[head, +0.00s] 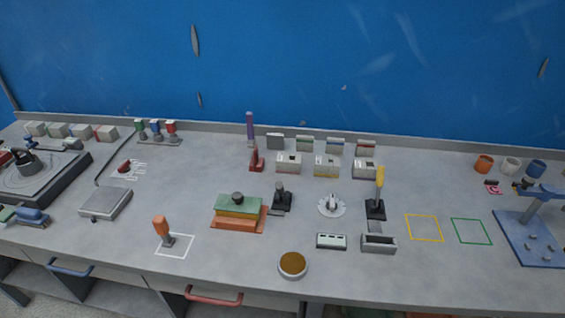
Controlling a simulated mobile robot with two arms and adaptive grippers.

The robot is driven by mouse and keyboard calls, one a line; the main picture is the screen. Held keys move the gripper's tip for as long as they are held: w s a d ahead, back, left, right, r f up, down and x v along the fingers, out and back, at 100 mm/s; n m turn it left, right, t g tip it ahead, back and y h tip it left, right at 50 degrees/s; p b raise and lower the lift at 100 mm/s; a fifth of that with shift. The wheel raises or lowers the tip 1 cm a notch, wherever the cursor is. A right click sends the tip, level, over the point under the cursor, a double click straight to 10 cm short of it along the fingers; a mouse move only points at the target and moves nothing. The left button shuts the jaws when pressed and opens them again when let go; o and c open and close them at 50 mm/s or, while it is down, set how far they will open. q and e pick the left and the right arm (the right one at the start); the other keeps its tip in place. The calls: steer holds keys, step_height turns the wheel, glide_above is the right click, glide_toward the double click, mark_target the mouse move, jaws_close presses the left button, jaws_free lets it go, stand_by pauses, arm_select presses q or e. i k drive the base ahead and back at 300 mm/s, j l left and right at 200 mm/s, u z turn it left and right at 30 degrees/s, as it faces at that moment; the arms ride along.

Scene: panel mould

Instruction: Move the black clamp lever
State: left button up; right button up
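A black clamp lever (281,196) stands upright on the grey bench (200,268), right of the mould. Its dark handle rises from a black base. The mould (239,207) has a green upper block on an orange lower plate, with a dark round knob on top. A small gap or thin strip lies between mould and clamp; I cannot tell whether they touch. Neither of my grippers is in the head view.
A yellow-handled clamp (377,192) stands right of a white round fixture (331,205). An orange-handled tool (162,232) stands front left by a white outline. A round brown-topped dish (292,264) sits near the front edge. Yellow (440,241) and green outlines at right are empty.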

mark_target(279, 186)
steer(key=l+u, duration=0.2)
steer(key=u, duration=0.15)
steer(key=l+u, duration=0.15)
steer(key=u, duration=0.2)
steer(key=l+u, duration=0.3)
steer(key=k+l+u, duration=0.1)
steer(key=l, duration=0.35)
steer(key=l+u, duration=0.1)
steer(key=l, duration=0.3)
steer(key=k+l+u, duration=0.1)
steer(key=l, duration=0.35)
steer(key=k+l+u, duration=0.1)
steer(key=l, duration=0.3)
steer(key=k, duration=0.1)
